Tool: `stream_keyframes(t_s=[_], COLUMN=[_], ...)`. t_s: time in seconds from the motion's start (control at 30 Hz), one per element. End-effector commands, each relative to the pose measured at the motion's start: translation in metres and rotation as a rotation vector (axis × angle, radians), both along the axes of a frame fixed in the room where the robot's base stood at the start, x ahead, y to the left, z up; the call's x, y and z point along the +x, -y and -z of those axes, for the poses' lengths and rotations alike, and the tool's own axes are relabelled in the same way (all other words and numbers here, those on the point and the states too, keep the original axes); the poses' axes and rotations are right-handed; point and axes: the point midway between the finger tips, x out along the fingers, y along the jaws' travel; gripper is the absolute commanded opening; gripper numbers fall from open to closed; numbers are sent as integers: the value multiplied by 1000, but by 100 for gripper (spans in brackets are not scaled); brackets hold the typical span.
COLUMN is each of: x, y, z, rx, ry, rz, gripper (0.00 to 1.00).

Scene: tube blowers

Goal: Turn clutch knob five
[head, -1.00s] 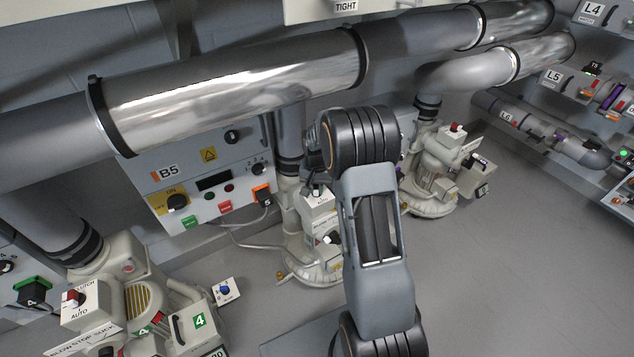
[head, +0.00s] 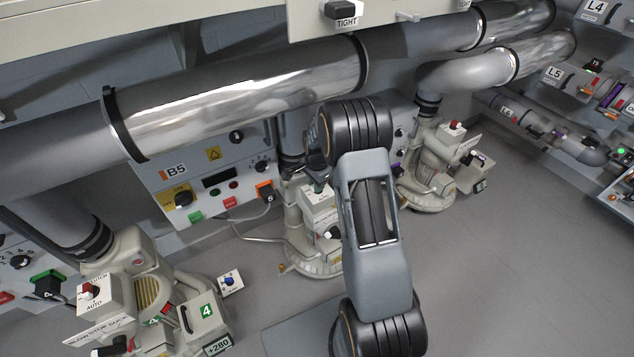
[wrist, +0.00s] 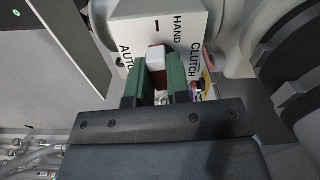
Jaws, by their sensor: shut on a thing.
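In the wrist view, the clutch knob (wrist: 156,58) is red and white and stands on a white box face (wrist: 148,32) lettered HAND, CLUTCH and AUTO. The two green fingers of my gripper (wrist: 157,75) are shut on the knob, one on each side. The fingers and gripper body hide the lower part of the box face. In the head view, the white box (head: 318,198) sits on the machine beside the B5 panel (head: 212,178). My gripper is mostly hidden behind my arm there, and the knob cannot be made out.
A similar machine with a red-and-white knob (head: 90,290) and a green 4 label stands at lower left. Another machine (head: 438,165) stands to the right. Large metal pipes (head: 240,95) cross above. The floor (head: 500,270) at right is clear.

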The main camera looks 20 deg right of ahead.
Motion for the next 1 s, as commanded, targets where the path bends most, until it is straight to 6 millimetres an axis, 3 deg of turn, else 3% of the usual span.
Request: stream_keyframes(t_s=[0.77, 0.8, 1.0], x=[1, 1, 1], y=[1, 1, 0], z=[0, 0, 0], rx=[-1, -1, -1], ry=[1, 1, 1], rz=[94, 94, 94], gripper=[0, 18, 37])
